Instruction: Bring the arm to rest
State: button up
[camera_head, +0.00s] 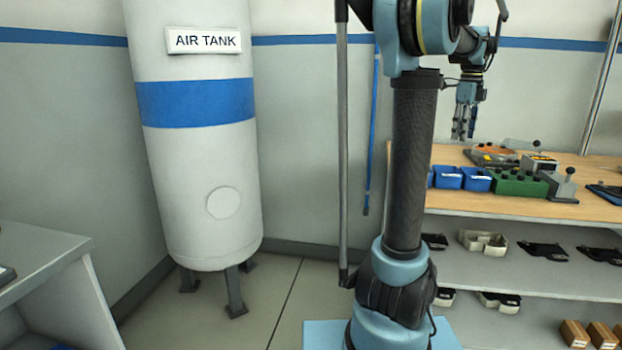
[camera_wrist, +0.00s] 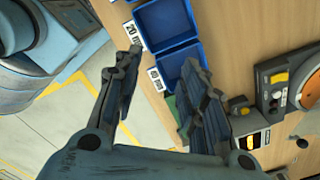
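My arm stands upright in the middle of the head view, its upper part bent over to the right. My gripper (camera_head: 463,134) hangs fingers-down above the left part of the wooden workbench (camera_head: 445,205). In the wrist view my gripper (camera_wrist: 160,72) has its two fingers apart, with nothing between them. Beyond the fingers lie blue bins (camera_wrist: 166,24) with small white number labels, on the bench top near its edge. The gripper appears above the bins and apart from them.
The bench holds a green box (camera_head: 518,184), a grey lever unit (camera_head: 560,185) and other devices. Its lower shelves carry dark and pale parts and cardboard boxes (camera_head: 575,332). A white air tank (camera_head: 200,190) stands left, beside a grey cabinet (camera_head: 40,262). Floor between is clear.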

jog(key=s+a+f+n, duration=0.3)
jog(key=a+f+n, duration=0.1)
jog(key=a, duration=0.3)
jog(key=s+a+f+n+t, duration=0.1)
jog(key=s+a+f+n, duration=0.2)
jog(key=a+n, duration=0.25)
jog(key=s+a+f+n, duration=0.3)
jog(key=a+f+n, duration=0.1)
jog(key=a, duration=0.4)
jog(key=s+a+f+n, duration=0.5)
jog(key=s+f+n, duration=0.2)
jog(key=f, duration=0.2)
jog(key=s+a+f+n+t, duration=0.1)
jog(key=s+a+f+n, duration=0.5)
jog(key=f, duration=0.3)
jog(key=shift+s+f+n, duration=0.25)
jog(key=shift+s+n, duration=0.1)
jog(key=shift+n, duration=0.5)
jog(key=shift+w+f, duration=0.2)
jog(key=shift+w, duration=0.25)
